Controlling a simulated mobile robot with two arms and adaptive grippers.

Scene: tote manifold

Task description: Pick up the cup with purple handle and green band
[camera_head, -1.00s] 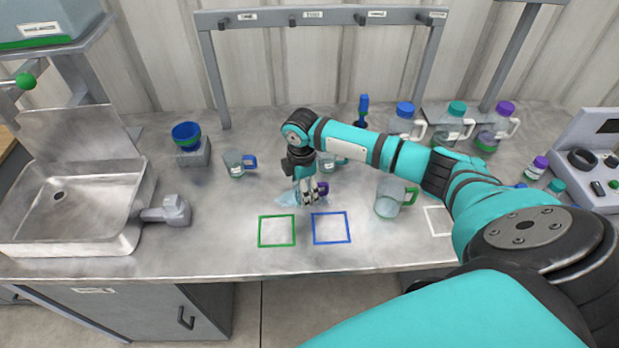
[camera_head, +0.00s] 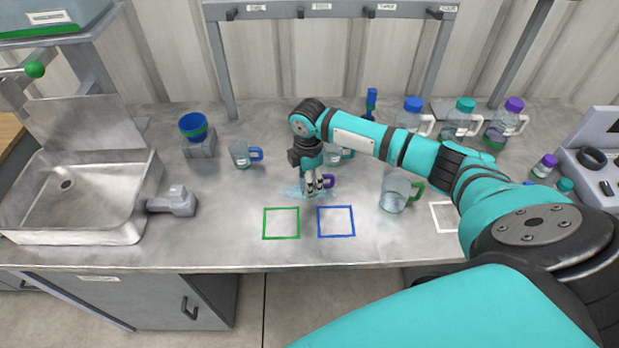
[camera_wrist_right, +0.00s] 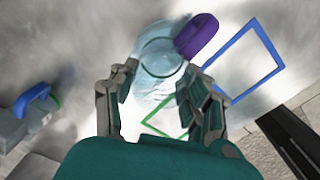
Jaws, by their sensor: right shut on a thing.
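I cannot tell whether the cup touches the table. My left gripper is not in view.
A blue-handled cup (camera_head: 241,155) stands left, and a green-handled beaker (camera_head: 394,194) right. Green (camera_head: 281,238) and blue (camera_head: 336,235) square outlines lie in front on clear table. A sink (camera_head: 75,232) is at far left. Capped bottles (camera_head: 462,120) stand behind.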

